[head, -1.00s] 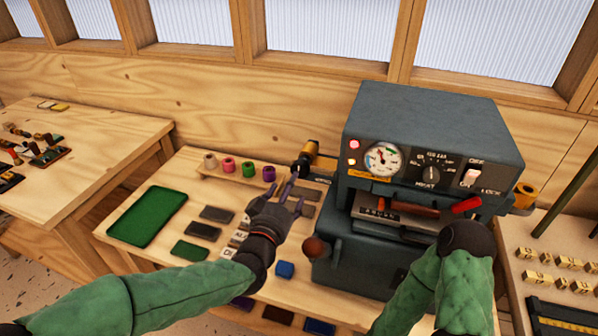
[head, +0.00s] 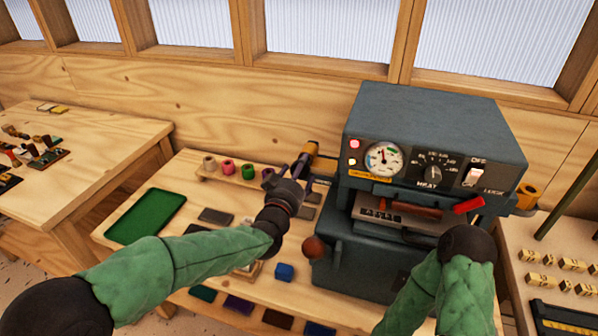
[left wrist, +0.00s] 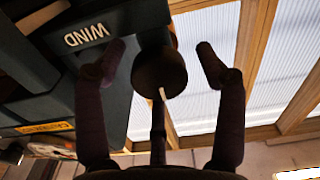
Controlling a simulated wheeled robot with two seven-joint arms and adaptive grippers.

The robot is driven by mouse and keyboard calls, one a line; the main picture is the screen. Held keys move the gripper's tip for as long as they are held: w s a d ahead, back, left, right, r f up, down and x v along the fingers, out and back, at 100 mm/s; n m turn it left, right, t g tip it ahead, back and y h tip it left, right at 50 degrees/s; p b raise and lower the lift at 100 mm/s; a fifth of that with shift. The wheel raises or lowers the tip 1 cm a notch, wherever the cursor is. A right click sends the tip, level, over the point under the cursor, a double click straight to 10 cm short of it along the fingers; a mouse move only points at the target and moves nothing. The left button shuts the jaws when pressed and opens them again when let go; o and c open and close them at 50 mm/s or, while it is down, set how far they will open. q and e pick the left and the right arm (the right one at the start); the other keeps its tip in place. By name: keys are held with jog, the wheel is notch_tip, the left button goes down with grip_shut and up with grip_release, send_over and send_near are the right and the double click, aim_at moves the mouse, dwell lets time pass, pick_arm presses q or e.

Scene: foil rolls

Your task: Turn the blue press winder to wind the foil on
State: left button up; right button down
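The blue-grey press (head: 432,130) stands at the right of the bench, with a gold foil roll (head: 311,149) at its left side. In the left wrist view a dark round winder knob (left wrist: 160,74) sits beside the white word WIND on the press side (left wrist: 88,34). My left gripper (head: 296,168) is at the press's left side. In the left wrist view its fingers (left wrist: 160,52) are spread, one on each side of the knob, with visible gaps. My right arm's dark wrist (head: 466,244) is in front of the press, and its fingers are hidden.
A red-tipped lever (head: 468,205) and a brown-knobbed handle (head: 314,247) stick out from the press front. A rack of coloured foil rolls (head: 228,168) and a green tray (head: 146,215) are to the left. A blue block (head: 285,271) lies near the press.

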pick_arm(q)
jog(key=c, duration=1)
jog(key=shift+m, duration=0.3)
jog(key=m+p, duration=0.1)
jog(key=m, duration=0.3)
jog(key=shift+r, duration=0.15)
jog(key=m+p, duration=0.1)
jog(key=m, duration=0.4)
jog(key=shift+m, duration=0.4)
jog(key=m+p, duration=0.1)
jog(key=m, duration=0.3)
jog(key=shift+m, duration=0.3)
jog(key=m+p, duration=0.1)
jog(key=m, duration=0.3)
jog(key=shift+m, duration=0.3)
jog(key=shift+d, duration=0.1)
jog(key=o, duration=1.2)
jog(key=shift+c, duration=0.2)
